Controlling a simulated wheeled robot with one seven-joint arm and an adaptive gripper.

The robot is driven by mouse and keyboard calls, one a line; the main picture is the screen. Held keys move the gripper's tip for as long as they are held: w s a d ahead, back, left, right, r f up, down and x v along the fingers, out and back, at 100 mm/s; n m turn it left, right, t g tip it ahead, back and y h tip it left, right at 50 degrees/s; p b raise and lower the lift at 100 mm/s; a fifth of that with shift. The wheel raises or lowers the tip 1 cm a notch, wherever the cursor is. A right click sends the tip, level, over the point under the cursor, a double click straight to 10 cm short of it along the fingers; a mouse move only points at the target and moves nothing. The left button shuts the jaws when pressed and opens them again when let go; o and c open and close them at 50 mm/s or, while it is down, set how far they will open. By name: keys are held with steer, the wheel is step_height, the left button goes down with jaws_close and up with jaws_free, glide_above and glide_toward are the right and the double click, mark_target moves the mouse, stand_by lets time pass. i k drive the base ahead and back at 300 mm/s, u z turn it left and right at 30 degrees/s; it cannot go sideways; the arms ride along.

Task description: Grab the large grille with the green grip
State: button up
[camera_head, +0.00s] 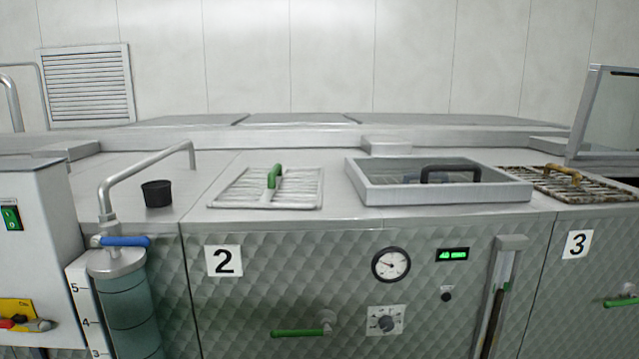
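A flat white-grey metal grille (300,198) with a green grip (274,176) lies on the steel top of unit 2, left of the middle. Its grip stands up from the middle of the grille. A second, darker grille (590,192) with a brown-yellow grip (562,174) lies at the right by unit 3. My gripper does not show in this view.
Right of the green-gripped grille sits a framed glass lid (366,191) with a black handle (450,174). To its left stand a small black cup (157,193) and a bent steel pipe (140,172).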

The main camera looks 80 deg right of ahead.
mark_target(277, 173)
steer(key=z, duration=1.8)
